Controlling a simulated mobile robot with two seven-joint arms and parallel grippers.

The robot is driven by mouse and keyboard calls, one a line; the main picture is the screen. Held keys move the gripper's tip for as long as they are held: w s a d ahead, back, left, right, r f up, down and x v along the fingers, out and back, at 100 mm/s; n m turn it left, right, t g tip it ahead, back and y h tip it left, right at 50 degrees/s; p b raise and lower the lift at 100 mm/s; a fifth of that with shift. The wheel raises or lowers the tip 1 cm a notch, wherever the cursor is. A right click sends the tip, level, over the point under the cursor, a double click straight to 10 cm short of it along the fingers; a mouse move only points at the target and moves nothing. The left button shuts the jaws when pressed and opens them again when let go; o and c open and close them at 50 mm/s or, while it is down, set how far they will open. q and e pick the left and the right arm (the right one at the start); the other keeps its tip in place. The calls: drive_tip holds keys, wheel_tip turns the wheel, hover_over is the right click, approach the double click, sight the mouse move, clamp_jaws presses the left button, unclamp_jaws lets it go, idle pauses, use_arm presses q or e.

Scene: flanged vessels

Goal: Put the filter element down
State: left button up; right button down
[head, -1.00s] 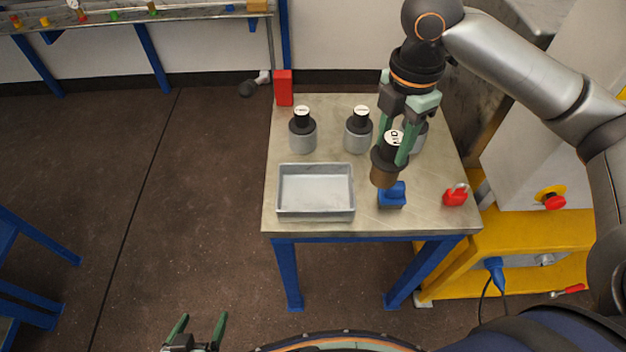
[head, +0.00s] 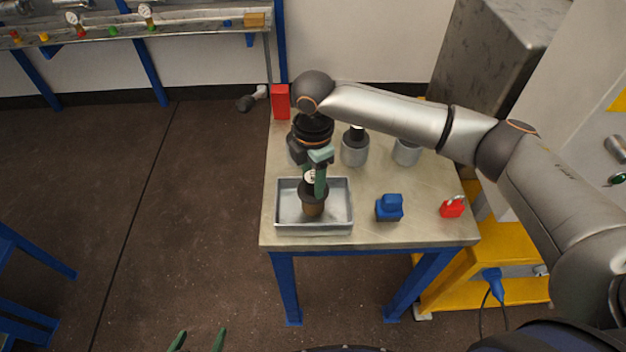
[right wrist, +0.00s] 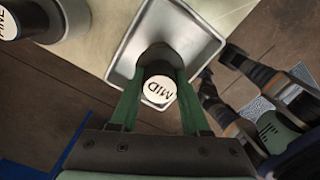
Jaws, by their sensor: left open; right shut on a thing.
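My left gripper (head: 199,341) is open and empty at the bottom edge of the head view, off the table.
Grey vessels stand at the table's back: one (head: 354,152) in the middle, one (head: 406,153) at right without a visible lid, one mostly behind my right gripper. A blue block (head: 389,208) and a red padlock (head: 452,207) lie right of the tray. A red box (head: 281,102) is at the back left corner.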

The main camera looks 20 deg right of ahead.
drive_tip(key=shift+f, duration=0.45)
drive_tip(key=shift+c, duration=1.9)
unclamp_jaws()
drive_tip(key=shift+r, duration=0.1)
wheel_tip(320, 180, up, 12)
